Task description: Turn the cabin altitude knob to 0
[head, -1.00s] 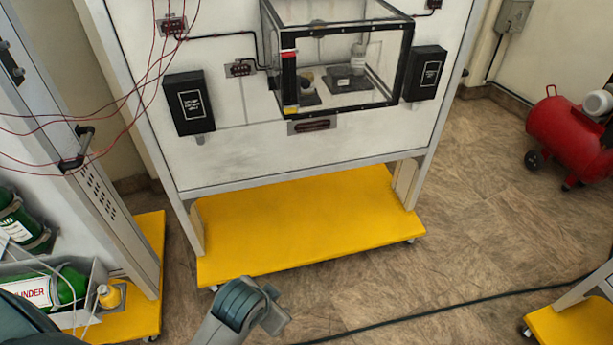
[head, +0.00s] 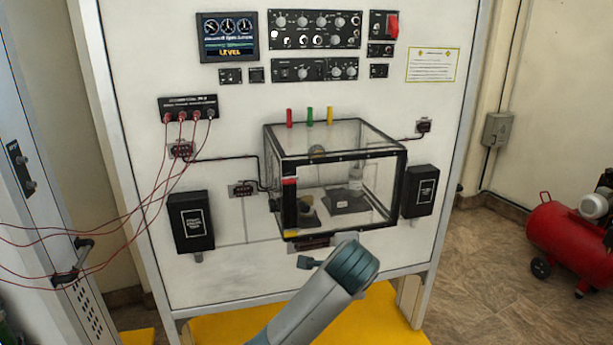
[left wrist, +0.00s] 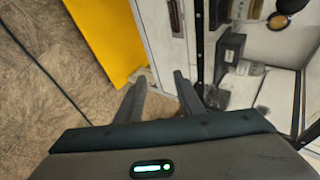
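In the head view the white panel carries a wide upper control panel (head: 315,29) with several knobs and a lower control panel (head: 313,69) with more knobs and switches. Their labels are too small to read, so I cannot tell which is the cabin altitude knob. My left arm rises from the bottom of the head view in front of the clear box, well below the controls. My left gripper (left wrist: 160,78) shows in the left wrist view with its fingers apart and nothing between them; its fingers are mostly hidden in the head view. My right gripper is not in view.
A clear black-framed box (head: 340,225) juts out from the panel below the controls. A gauge display (head: 228,37) reads LEVEL. Red wires (head: 125,215) hang at left. Two black boxes flank the clear box, the left one (head: 190,220) lower. A red tank (head: 560,240) stands right.

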